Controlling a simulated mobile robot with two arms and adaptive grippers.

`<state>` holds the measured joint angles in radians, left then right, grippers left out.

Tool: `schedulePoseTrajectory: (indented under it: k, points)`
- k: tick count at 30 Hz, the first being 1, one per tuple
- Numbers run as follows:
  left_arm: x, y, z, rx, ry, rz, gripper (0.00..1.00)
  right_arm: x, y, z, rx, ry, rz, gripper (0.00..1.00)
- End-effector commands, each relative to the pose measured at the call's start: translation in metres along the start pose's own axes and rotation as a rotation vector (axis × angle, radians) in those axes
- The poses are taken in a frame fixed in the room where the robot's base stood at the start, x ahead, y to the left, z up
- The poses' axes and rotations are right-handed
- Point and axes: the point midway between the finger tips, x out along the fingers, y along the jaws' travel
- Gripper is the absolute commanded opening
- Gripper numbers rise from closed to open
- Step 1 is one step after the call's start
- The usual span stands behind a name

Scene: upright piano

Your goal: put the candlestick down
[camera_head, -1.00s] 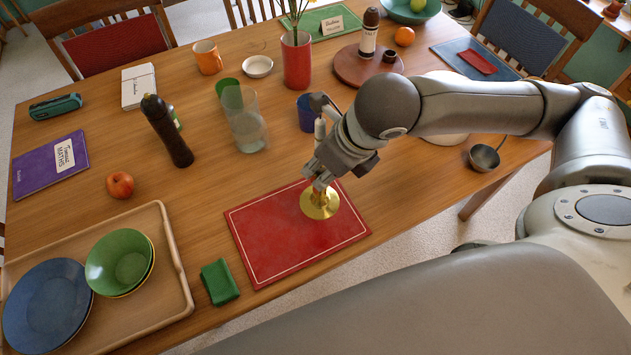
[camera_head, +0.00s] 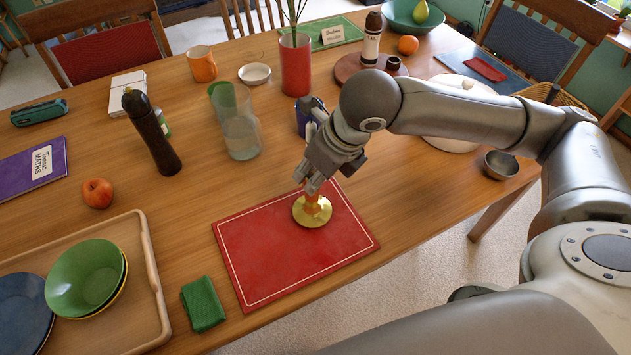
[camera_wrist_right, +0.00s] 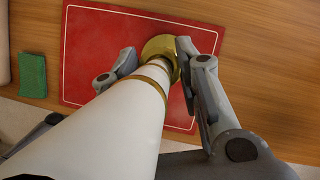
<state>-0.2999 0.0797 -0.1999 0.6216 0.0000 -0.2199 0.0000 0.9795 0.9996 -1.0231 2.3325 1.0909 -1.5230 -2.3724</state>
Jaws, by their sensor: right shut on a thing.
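The candlestick (camera_head: 312,212) has a round brass base and a brass stem. In the wrist view its white candle (camera_wrist_right: 112,135) runs up towards the camera from the brass base (camera_wrist_right: 160,47). My right gripper (camera_head: 313,187) is shut on the candlestick just above the base, with a finger on either side in the wrist view (camera_wrist_right: 150,68). The candlestick looks upright over the far right part of the red placemat (camera_head: 285,255). I cannot tell whether the base touches the mat. My arm hides much of the candle in the head view. My left gripper is not in view.
A green folded cloth (camera_head: 203,304) lies left of the placemat. A wooden tray (camera_head: 150,290) with bowls is further left. A glass vase (camera_head: 241,138), a dark pepper mill (camera_head: 152,135) and a red vase (camera_head: 296,75) stand behind. Most of the placemat is bare.

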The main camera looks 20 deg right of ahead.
Motion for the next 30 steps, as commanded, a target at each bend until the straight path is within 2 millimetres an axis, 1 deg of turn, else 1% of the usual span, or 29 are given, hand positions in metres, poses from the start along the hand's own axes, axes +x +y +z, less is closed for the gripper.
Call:
schedulePoseTrajectory:
  k: [1,2,9,14,15,19,27,30]
  points:
    - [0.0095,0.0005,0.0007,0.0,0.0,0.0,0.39,0.0075,0.0,-0.0025,0.0,-0.003,0.0,0.0]
    - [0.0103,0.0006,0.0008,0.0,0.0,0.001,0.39,0.0079,0.0001,-0.0027,0.0,-0.003,0.0,0.0]
    - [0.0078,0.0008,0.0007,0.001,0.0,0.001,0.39,0.0055,0.0001,-0.002,0.0,-0.003,0.0,0.0]
    - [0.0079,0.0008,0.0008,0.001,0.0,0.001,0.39,0.0086,0.0002,-0.0037,0.0,0.0,0.0,0.0]
    - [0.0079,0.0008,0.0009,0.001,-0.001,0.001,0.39,0.0088,0.0001,-0.0039,0.0,0.0,0.0,0.35]
    - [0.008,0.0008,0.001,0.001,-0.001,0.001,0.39,0.0088,0.0,-0.0039,0.0,0.0,0.0,0.52]
    - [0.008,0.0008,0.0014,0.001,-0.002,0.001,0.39,0.0087,0.0,-0.0038,0.0,0.0,0.0,0.53]
    - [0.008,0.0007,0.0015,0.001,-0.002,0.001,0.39,0.0059,-0.0001,-0.0022,0.0,-0.002,-0.001,0.53]
